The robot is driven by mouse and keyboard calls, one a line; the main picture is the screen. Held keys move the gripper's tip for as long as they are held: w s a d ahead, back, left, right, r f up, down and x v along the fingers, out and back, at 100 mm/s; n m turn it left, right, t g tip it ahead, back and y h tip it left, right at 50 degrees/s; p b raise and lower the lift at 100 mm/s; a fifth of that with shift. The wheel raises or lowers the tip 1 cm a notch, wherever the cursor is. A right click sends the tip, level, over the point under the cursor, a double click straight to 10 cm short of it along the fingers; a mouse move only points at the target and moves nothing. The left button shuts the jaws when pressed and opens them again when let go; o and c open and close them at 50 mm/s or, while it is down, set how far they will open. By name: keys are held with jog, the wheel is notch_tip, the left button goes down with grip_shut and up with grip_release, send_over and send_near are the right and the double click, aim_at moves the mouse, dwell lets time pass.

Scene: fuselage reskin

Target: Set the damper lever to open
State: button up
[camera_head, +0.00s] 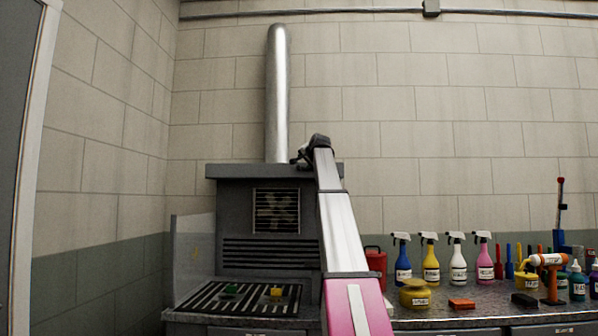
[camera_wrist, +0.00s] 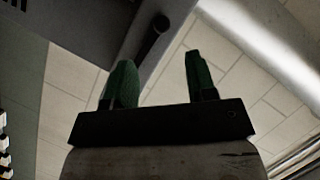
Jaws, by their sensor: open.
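In the wrist view my gripper (camera_wrist: 160,62) has its two green fingers spread apart, with nothing held between them. A short dark rod with a rounded end (camera_wrist: 153,36), which looks like the damper lever, lies just beyond the fingertips, in line with the gap and nearer the left finger. I cannot tell its setting. In the head view my gripper (camera_head: 308,152) is at the top of the dark grey extraction hood (camera_head: 228,195), just right of the base of the silver duct (camera_head: 278,95). The lever cannot be made out there.
The duct also crosses the upper right of the wrist view (camera_wrist: 250,35). Below the hood is a slotted work surface (camera_head: 205,296) with a green and a yellow item. Spray bottles (camera_head: 430,262) and tools crowd the bench at right. A block wall stands behind.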

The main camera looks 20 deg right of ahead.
aim_at(299, 167)
jog(key=x, duration=1.1)
jog(key=shift+r, duration=0.15)
grip_shut()
